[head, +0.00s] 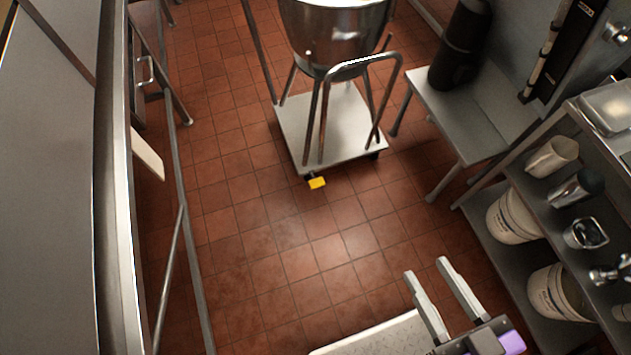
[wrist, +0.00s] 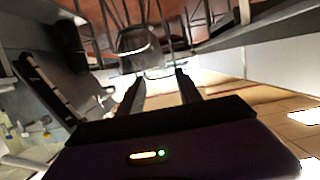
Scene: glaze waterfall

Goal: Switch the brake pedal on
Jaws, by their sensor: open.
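The yellow brake pedal (head: 317,183) sticks out at the front left corner of a wheeled metal cart (head: 345,152), low above the tiled floor. The cart carries a large steel pot (head: 335,35) on legs and has a bent tube handle. My gripper (head: 426,268) is at the lower right in the head view, open and empty. It is well apart from the pedal, nearer to me and to its right. In the wrist view my gripper (wrist: 160,90) points toward the pot (wrist: 140,45); I cannot make out the pedal there.
A metal shelf unit (head: 480,215) with white buckets (head: 515,215) and metal cups stands at the right. A low metal table (head: 465,110) with a dark cylinder (head: 460,45) is at the back right. A long steel counter (head: 45,200) runs along the left. The red tile floor before the cart is clear.

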